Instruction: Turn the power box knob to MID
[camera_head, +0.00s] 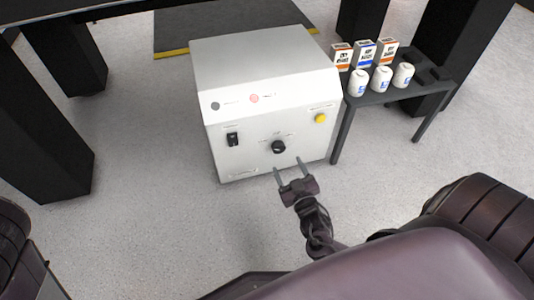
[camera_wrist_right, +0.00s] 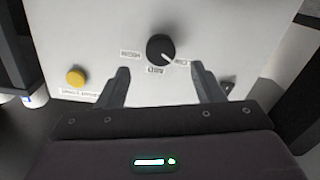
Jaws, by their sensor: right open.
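The white power box (camera_head: 255,110) stands on the floor in the middle of the head view. Its black round knob (camera_head: 278,147) is low on the front face; in the right wrist view the knob (camera_wrist_right: 160,50) has a white pointer mark and small labels around it, too blurred to read surely. My right gripper (camera_head: 287,166) is open and empty in front of the box, just below the knob in the head view. In the right wrist view its fingers (camera_wrist_right: 163,80) are apart, one to each side of the knob's line, with the knob beyond the tips. My left gripper is not in view.
The box front also has a black switch (camera_head: 232,139), a yellow button (camera_head: 320,118) and a red light (camera_head: 254,98). A dark side table (camera_head: 349,113) with white bottles (camera_head: 381,79) and small boxes (camera_head: 364,54) stands close at right. Black pillars (camera_head: 50,130) stand at left.

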